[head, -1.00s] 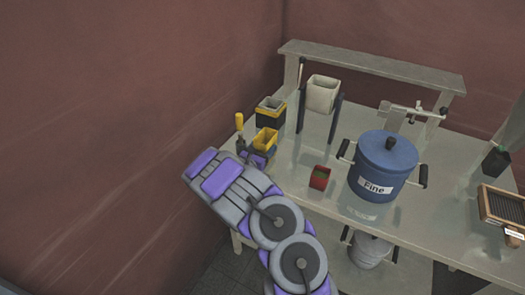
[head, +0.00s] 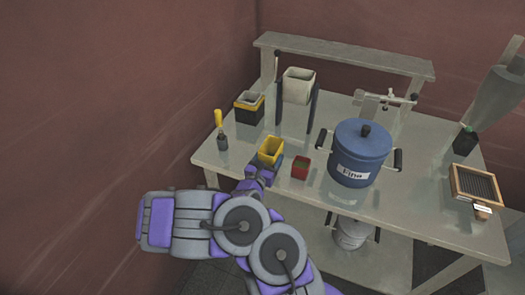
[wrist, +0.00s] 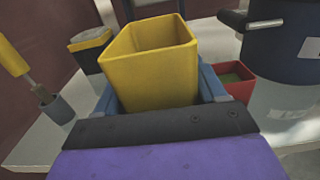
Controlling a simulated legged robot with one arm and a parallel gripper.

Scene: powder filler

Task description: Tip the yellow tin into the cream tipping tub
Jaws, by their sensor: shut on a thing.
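The yellow tin (head: 270,149) is upright in my gripper (head: 262,168) near the front of the bench, left of the small red tin. In the wrist view the yellow tin (wrist: 152,65) fills the middle, with the blue fingers of my gripper (wrist: 160,92) on its two sides. My gripper is shut on it. Its inside walls show, but its bottom does not. The cream tipping tub (head: 298,86) hangs upright between two dark posts, behind the yellow tin and slightly right.
A red tin (head: 301,168) with green inside and a blue "Fine" pot (head: 361,153) stand to the right. A black-and-yellow tin (head: 249,107) and a yellow-handled tool (head: 221,130) stand left. A framed tray (head: 477,185) is far right. Bench (head: 405,205) surface between is partly clear.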

